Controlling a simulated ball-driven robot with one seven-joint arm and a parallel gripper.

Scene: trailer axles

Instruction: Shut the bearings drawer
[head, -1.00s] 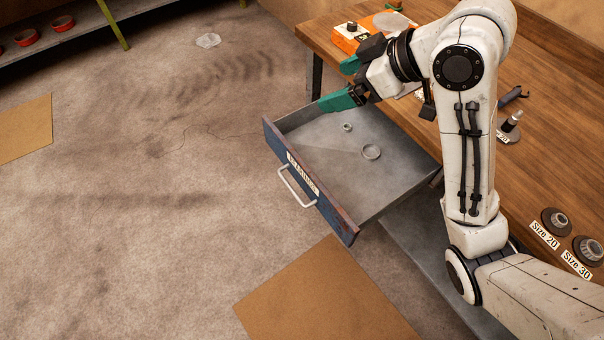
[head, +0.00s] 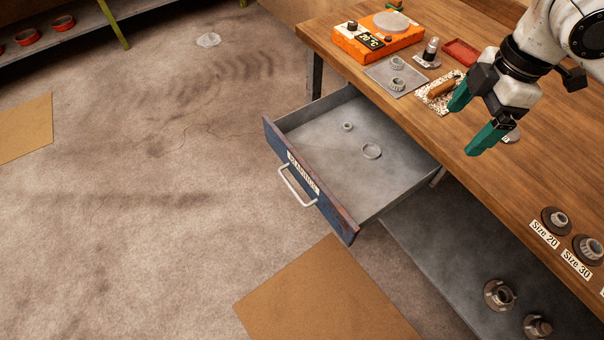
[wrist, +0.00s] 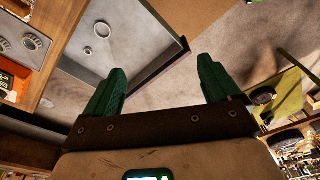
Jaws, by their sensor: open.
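The bearings drawer (head: 330,205) is pulled out from under the workbench, with a blue front (head: 335,217), a label and a pale bar handle (head: 297,186). Two grey rings lie inside it, a small one (head: 347,126) and a larger one (head: 371,151). My gripper (head: 470,128) has green fingers that are apart, with nothing between them. In the head view it is over the bench top, to the right of the drawer and apart from it. The wrist view shows the open fingers (wrist: 160,82) with the drawer (wrist: 92,62) at the upper left.
The wooden bench (head: 500,165) carries an orange device (head: 375,38), a grey mat (head: 397,76) with rings, a red tray (head: 461,52) and labelled bearings (head: 556,221). A grey lower shelf (head: 450,262) holds metal hubs. The floor before the drawer is clear apart from cardboard (head: 325,295).

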